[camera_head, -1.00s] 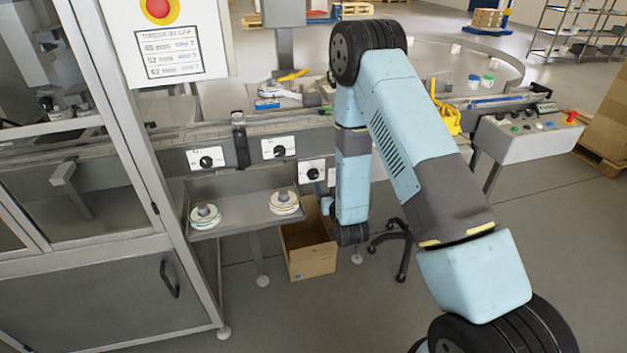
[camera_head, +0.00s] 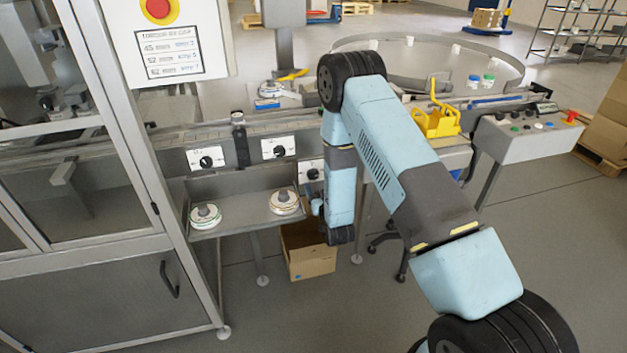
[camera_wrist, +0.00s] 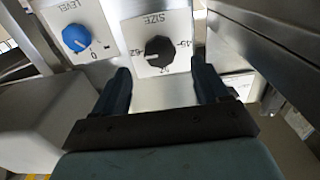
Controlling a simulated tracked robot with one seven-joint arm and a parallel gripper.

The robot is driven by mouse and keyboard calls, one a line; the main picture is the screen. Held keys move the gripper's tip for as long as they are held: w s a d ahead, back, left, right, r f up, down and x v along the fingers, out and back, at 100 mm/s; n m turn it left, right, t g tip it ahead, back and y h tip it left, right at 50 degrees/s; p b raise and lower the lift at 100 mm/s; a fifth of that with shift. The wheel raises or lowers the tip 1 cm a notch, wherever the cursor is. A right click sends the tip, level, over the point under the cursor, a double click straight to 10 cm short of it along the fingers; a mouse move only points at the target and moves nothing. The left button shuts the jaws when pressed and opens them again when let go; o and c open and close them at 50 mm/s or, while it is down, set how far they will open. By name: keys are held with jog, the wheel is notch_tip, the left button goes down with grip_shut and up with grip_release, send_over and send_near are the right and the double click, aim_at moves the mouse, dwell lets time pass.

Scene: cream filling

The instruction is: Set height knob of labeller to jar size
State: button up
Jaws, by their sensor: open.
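In the wrist view a black round knob (camera_wrist: 158,50) sits on a white plate marked SIZE (camera_wrist: 138,27), with 45, 52 and 62 around it. In the head view my gripper (camera_head: 317,207) is partly hidden by my arm, close to a partly covered knob plate (camera_head: 309,170). Which panel is the labeller's height knob is not readable there.
A blue LEVEL knob (camera_wrist: 75,38) is beside the SIZE plate. Two more black-knob plates (camera_head: 206,159) (camera_head: 279,149) are on the conveyor front. A shelf (camera_head: 240,218) below holds two reels. A cardboard box (camera_head: 308,258) stands underneath. A printed size sign (camera_head: 174,52) hangs upper left.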

aim_at(314, 176)
jog(key=shift+x, duration=2.6)
